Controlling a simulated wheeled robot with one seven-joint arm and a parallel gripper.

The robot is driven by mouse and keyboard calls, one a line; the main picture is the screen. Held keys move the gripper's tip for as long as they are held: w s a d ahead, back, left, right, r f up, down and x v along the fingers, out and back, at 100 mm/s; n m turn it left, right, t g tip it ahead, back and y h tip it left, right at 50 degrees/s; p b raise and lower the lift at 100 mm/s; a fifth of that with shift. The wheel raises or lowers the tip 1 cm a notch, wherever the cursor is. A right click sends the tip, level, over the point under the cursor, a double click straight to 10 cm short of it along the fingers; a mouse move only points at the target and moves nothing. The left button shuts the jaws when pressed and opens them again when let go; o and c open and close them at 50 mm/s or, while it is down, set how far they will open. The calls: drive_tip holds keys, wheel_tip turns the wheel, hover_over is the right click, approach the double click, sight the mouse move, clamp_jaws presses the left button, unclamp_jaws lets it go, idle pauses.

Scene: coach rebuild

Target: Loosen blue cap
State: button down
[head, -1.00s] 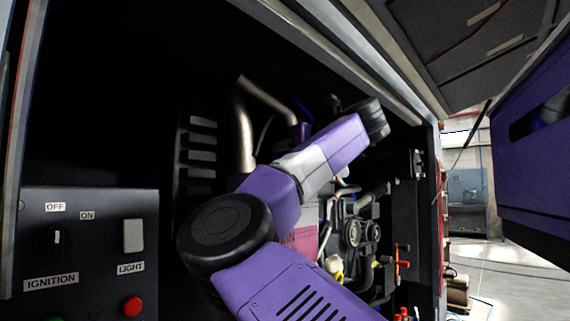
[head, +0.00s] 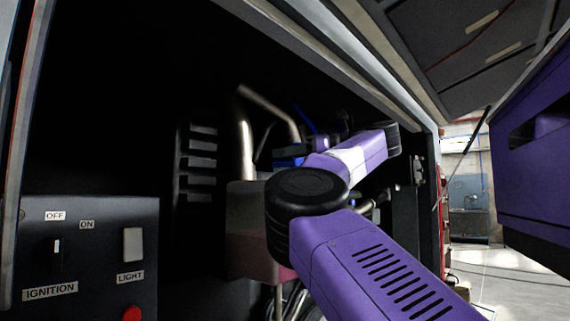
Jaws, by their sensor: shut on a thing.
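The blue cap (head: 289,156) shows as a small bright blue shape above and to the right of the tank, against the dark bay. The tank (head: 248,215) is a pale, boxy reservoir with a pinkish lower part, partly covered by my arm's black joint. My gripper (head: 302,148) is at the blue cap, small and dark, largely hidden behind my purple and white forearm. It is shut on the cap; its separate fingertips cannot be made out. Whether the cap is still seated or has turned cannot be told.
Metal pipes (head: 246,140) rise just behind the tank. The switch panel (head: 95,255) with ignition and light switches stands at the left. The bay's right frame edge (head: 432,190) and the raised hatch (head: 470,40) bound the opening. My arm hides much of the engine.

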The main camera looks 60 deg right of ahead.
drive_tip(key=c, duration=0.9)
unclamp_jaws()
drive_tip(key=shift+s, duration=0.1)
